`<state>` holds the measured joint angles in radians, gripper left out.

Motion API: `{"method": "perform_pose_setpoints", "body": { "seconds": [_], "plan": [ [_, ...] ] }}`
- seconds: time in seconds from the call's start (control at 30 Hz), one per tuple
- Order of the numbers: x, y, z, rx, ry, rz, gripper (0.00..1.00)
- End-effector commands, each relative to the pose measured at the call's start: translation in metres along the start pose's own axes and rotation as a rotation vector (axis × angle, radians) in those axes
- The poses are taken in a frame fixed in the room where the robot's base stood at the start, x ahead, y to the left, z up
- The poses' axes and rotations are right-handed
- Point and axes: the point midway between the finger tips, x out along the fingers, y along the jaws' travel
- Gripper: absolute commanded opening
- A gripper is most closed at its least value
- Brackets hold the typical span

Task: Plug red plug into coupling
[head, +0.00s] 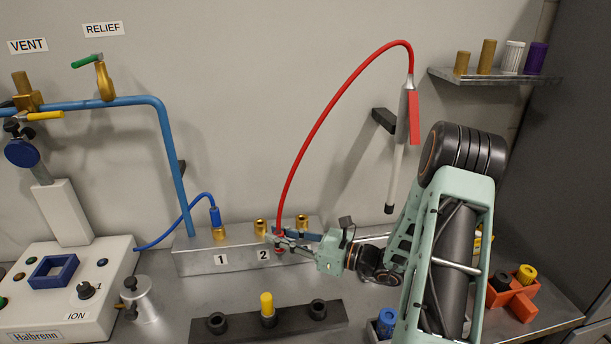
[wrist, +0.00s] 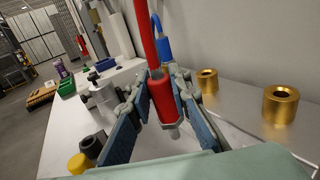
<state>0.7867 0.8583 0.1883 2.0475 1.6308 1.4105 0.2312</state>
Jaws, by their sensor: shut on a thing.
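The red plug (wrist: 163,100) is held between the two blue-padded fingers of my gripper (wrist: 160,112), with its metal tip pointing down. A red hose rises from its top. In the head view my gripper (head: 280,241) is at the coupling block (head: 200,262), and the plug there is mostly hidden by the fingers. Brass couplings stand on the block: one by label 2 (head: 260,227) and one at the right end (head: 301,221), both empty. In the wrist view both empty couplings (wrist: 207,82) (wrist: 279,104) show right of the plug, apart from it.
A blue plug (head: 215,216) sits in the coupling by label 1. A dark rack (head: 240,329) with a yellow-topped peg stands in front of the block. A grey wand (head: 402,130) hangs on the wall. An orange tray (head: 523,307) stands right of my arm.

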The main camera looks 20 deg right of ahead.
Motion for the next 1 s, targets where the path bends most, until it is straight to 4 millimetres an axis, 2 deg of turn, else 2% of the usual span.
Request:
{"method": "perform_pose_setpoints", "body": {
  "seconds": [0.03,0.1,0.2,0.3,0.4,0.6,1.0],
  "plan": [
    [0.002,-0.023,0.007,-0.013,-0.002,-0.047,0.00],
    [0.003,-0.053,0.026,-0.014,-0.002,-0.115,0.00],
    [0.004,-0.085,0.054,-0.012,-0.003,-0.197,0.00],
    [0.003,-0.106,0.078,-0.008,-0.002,-0.258,0.00],
    [0.001,-0.120,0.097,-0.006,-0.002,-0.299,0.00],
    [0.000,-0.130,0.112,0.001,-0.001,-0.330,0.00],
    [0.000,-0.130,0.112,0.001,-0.001,-0.330,0.00]
  ]
}}
